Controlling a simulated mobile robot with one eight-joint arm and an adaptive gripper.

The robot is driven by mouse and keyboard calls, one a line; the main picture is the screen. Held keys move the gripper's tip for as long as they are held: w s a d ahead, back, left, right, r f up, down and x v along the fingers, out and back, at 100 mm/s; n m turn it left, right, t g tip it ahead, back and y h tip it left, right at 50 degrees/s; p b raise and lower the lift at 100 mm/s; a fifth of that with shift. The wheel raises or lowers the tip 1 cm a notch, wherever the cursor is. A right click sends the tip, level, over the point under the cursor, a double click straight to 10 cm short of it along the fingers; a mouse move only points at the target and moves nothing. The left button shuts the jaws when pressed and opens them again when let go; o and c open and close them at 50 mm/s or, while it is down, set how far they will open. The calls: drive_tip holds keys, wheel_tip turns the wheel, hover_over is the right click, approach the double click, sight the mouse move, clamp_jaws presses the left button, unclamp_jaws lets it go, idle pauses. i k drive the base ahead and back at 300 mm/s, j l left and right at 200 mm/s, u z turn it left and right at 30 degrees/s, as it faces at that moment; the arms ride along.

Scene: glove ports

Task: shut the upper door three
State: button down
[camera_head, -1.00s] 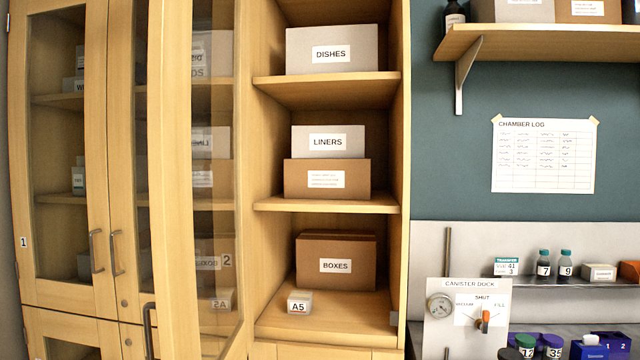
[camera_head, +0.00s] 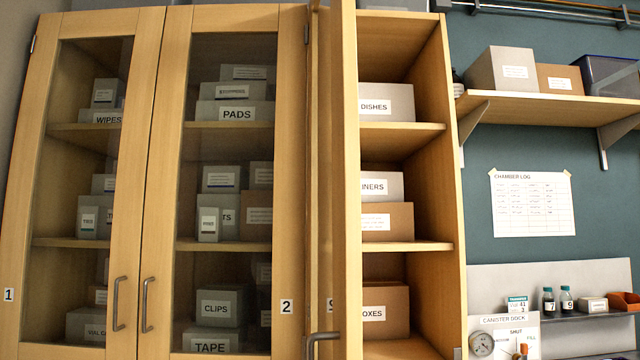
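The upper door three (camera_head: 345,170) is a tall light-wood door standing open, swung out from the cabinet. I see it almost edge-on, to the right of the shut door marked 2. Its dark bar handle (camera_head: 322,338) shows at the bottom, on the left side of the door's near edge. The open bay (camera_head: 405,225) behind it shows shelves with boxes, their left parts hidden by the door. The bottom of the door is out of the picture. My gripper is not in view.
Glazed doors one (camera_head: 20,220) and two (camera_head: 290,180) are shut, with bar handles near their meeting edges. Right of the bay are a wall shelf (camera_head: 560,105), a chamber log sheet (camera_head: 532,217) and a canister dock panel (camera_head: 508,338). The floor is not visible.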

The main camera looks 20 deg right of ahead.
sight(335, 294)
drive_tip(key=k+j, duration=0.25)
drive_tip(key=j, duration=0.15)
drive_tip(key=k+j, duration=0.2)
drive_tip(key=j, duration=0.15)
drive_tip(key=k+j, duration=0.25)
drive_tip(key=j, duration=0.15)
